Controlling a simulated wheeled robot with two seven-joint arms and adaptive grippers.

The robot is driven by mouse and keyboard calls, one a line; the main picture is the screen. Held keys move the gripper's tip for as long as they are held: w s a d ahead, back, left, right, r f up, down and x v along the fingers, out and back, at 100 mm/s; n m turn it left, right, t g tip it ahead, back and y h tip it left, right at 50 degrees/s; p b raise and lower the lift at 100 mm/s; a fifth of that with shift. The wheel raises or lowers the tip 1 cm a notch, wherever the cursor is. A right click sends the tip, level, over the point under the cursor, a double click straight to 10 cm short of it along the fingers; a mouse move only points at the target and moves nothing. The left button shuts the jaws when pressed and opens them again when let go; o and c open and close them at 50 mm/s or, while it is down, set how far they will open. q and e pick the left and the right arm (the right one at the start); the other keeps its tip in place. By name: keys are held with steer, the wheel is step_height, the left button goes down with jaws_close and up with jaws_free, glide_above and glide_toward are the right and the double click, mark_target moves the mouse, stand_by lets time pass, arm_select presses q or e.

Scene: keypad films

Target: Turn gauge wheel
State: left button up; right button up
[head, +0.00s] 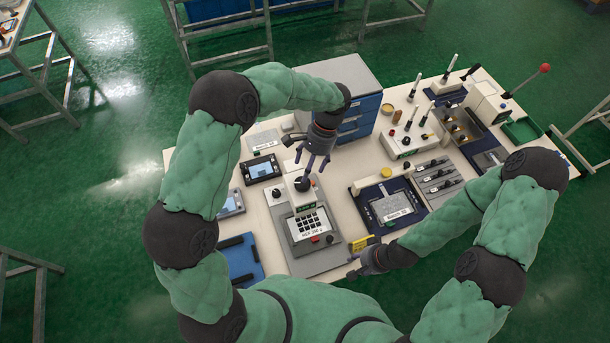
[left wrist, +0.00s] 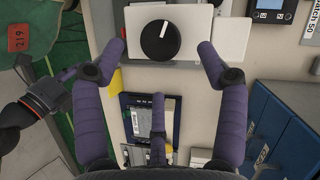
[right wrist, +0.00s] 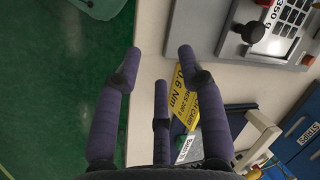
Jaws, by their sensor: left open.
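The gauge wheel, a round black knob with a white pointer line, shows in the left wrist view (left wrist: 161,41) on a pale plate. In the head view the wheel (head: 302,184) sits at the back of the grey keypad unit (head: 326,262). My left gripper (head: 313,160) is open above it; in the left wrist view its fingers (left wrist: 162,52) stand apart either side of the wheel, not touching it. My right gripper (head: 354,266) is open and empty near the table's front edge, beside a yellow card (head: 362,243); the card also shows in the right wrist view (right wrist: 184,88).
A blue tray (head: 240,262) lies left of the keypad unit. A small screen device (head: 261,169) stands behind it. A blue drawer cabinet (head: 362,112) stands behind my left gripper. A dark blue holder (head: 376,213) with a label plate lies to the right.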

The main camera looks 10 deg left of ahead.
arm_select(q)
steer(key=v, duration=0.6)
steer(key=shift+r, duration=0.25)
